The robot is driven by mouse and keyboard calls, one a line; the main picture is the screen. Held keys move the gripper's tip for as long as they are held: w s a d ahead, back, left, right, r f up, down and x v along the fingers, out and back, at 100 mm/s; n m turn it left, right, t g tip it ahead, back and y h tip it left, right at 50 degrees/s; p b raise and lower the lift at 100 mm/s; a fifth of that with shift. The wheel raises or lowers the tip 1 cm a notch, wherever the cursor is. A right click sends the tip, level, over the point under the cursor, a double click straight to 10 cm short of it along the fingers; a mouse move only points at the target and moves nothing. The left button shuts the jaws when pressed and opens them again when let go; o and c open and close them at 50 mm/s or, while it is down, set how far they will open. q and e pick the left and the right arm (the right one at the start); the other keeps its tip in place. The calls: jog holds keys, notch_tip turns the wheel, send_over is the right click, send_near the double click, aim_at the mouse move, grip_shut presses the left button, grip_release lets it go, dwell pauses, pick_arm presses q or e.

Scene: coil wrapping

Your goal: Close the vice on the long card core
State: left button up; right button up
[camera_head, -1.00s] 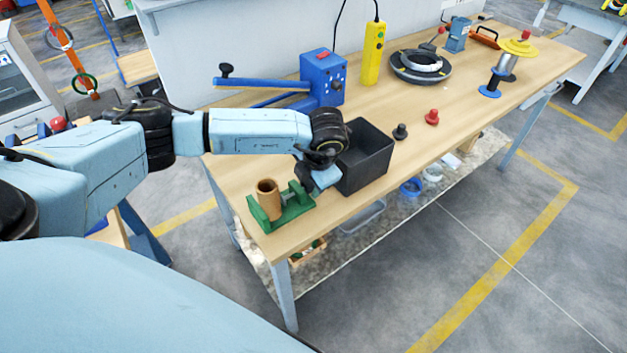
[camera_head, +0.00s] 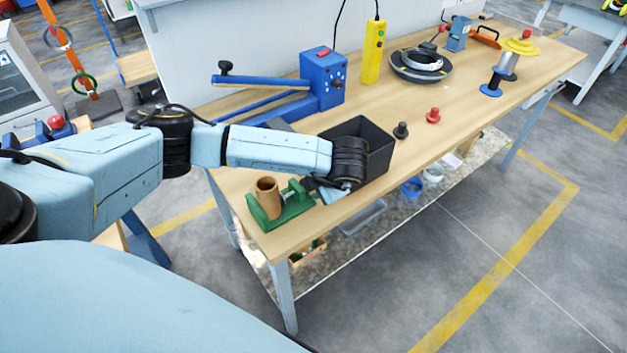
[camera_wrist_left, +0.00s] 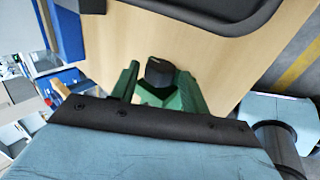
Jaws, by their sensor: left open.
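The green vice (camera_head: 283,212) stands at the front left corner of the workbench. The brown card core (camera_head: 267,197) stands upright between its jaws. In the left wrist view the vice (camera_wrist_left: 180,98) shows with a black round knob (camera_wrist_left: 159,72) at its end; I cannot make out the core clearly there. My left gripper (camera_head: 327,190) is open at the right end of the vice, beside the black box. My wrist partly covers this area, and I cannot tell whether the fingers touch the knob. My right gripper is not in view.
The open black box (camera_head: 372,150) stands close behind my left wrist. A blue machine (camera_head: 322,80) with a long arm is at the back left. The bench's front edge is close to the vice.

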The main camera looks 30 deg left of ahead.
pick_arm(q)
jog(key=c, duration=0.6)
jog(key=shift+a+r+g+h, duration=0.15)
jog(key=shift+a+g+h, duration=0.25)
jog(key=shift+h, duration=0.5)
jog(key=shift+w+g+h, duration=0.1)
jog(key=shift+g+h, duration=0.2)
jog(key=shift+h, duration=0.5)
jog(key=shift+w+a+g+h+b, duration=0.1)
jog(key=shift+a+g+h+b, duration=0.15)
jog(key=shift+h, duration=0.35)
jog(key=shift+w+a+g+h+b, duration=0.1)
jog(key=shift+g+h, duration=0.15)
jog(key=shift+h, duration=0.85)
